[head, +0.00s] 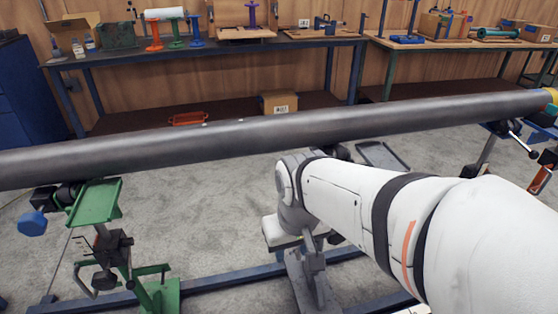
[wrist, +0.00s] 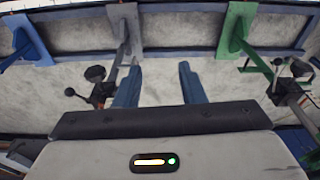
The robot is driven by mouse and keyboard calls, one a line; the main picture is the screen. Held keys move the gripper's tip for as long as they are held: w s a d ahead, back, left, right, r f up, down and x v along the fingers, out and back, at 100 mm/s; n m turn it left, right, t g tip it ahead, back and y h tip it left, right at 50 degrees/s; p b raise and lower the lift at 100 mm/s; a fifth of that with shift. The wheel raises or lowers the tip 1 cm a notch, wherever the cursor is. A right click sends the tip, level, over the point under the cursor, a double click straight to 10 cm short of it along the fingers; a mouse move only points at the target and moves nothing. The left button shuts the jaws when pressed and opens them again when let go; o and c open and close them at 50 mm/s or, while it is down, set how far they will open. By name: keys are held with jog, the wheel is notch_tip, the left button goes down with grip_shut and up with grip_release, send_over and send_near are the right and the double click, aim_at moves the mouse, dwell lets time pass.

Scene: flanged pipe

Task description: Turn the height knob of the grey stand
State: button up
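The grey stand (head: 312,285) is below the pipe in the middle of the head view, partly hidden by my arm. In the wrist view the grey stand (wrist: 121,28) shows left of centre, with a dark clamp block, a black knob (wrist: 95,73) and a ball-ended lever (wrist: 70,91). I cannot tell for sure which of these is the height knob. My gripper (wrist: 160,70) has two blue fingers spread apart with nothing between them. The stand's clamp parts are left of the left finger, apart from it. The fingers are hidden in the head view.
A long grey pipe (head: 250,130) crosses above the stands. A green stand (head: 95,202) is at the left and a blue stand (wrist: 30,40) beyond the grey one. A blue floor rail (head: 230,282) runs below. Workbenches (head: 225,47) line the back; the floor between is clear.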

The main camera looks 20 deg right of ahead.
jog(key=shift+o, duration=1.2)
jog(key=shift+w+d+f, duration=0.2)
jog(key=shift+w+d, duration=0.05)
jog(key=w+d+f+n+h+b, duration=0.1)
jog(key=w+d+f+n+b, duration=0.2)
jog(key=w+d+f+n, duration=0.2)
jog(key=w+d+f+n+g+h+b, duration=0.1)
jog(key=w+d+f+n+h+b, duration=0.1)
jog(key=w+d+f+n, duration=0.4)
jog(key=w+d+f+n+g+h+b, duration=0.1)
jog(key=w+d+f+n+b, duration=0.3)
jog(key=w+d+f+n, duration=0.2)
jog(key=shift+w+d+f, duration=0.1)
jog(key=shift+d+f, duration=0.2)
jog(key=shift+d, duration=0.3)
jog(key=shift+w+d+f, duration=0.1)
jog(key=shift+d+f, duration=0.15)
jog(key=shift+d, duration=0.35)
jog(key=shift+d+f+h, duration=0.2)
jog(key=shift+f+h, duration=0.1)
jog(key=b+x, duration=0.3)
jog(key=x, duration=0.4)
jog(key=shift+f, duration=0.1)
